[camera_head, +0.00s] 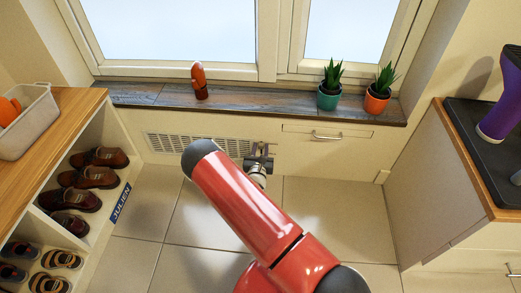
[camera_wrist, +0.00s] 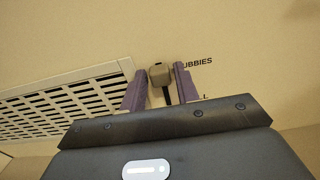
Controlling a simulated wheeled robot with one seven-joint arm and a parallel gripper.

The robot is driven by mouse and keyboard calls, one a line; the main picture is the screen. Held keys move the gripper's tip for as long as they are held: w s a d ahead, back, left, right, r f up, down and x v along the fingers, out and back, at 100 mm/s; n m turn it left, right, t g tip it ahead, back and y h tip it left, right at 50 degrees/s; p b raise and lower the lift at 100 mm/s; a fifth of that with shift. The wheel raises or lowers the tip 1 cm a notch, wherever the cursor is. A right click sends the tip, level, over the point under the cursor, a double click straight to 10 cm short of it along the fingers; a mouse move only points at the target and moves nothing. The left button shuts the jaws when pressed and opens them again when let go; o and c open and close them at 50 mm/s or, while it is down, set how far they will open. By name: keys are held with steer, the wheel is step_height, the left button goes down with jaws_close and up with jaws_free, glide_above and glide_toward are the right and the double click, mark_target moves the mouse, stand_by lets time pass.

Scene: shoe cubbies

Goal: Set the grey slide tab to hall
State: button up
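The slide tab (camera_wrist: 160,74) shows in the wrist view as a small grey-brown block on the cream wall panel, with a dark slot (camera_wrist: 167,95) running below it. The word part "UBBIES" is printed to its right, and a letter "L" shows lower, partly hidden by my gripper. My gripper (camera_wrist: 159,78) has one finger on each side of the tab, with narrow gaps; I see no clear contact. In the head view my gripper (camera_head: 262,149) is at the panel under the window sill, right of the vent, and the tab is hidden there.
The sill (camera_head: 240,98) above holds a red-brown figure and two potted plants. Shoe cubbies (camera_head: 118,170) stand left, a counter right. The tiled floor is clear.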

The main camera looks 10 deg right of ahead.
steer(key=shift+c, duration=0.3)
jaws_close()
step_height(320, 180, down, 7)
steer(key=b, duration=0.3)
steer(key=shift+r, duration=0.2)
steer(key=shift+o, duration=0.3)
jaws_free()
steer(key=shift+s, duration=0.1)
glide_toward(261, 153)
steer(key=shift+s+a+f+p, duration=0.1)
steer(key=shift+s+a+p, duration=0.05)
steer(key=shift+s+p, duration=0.4)
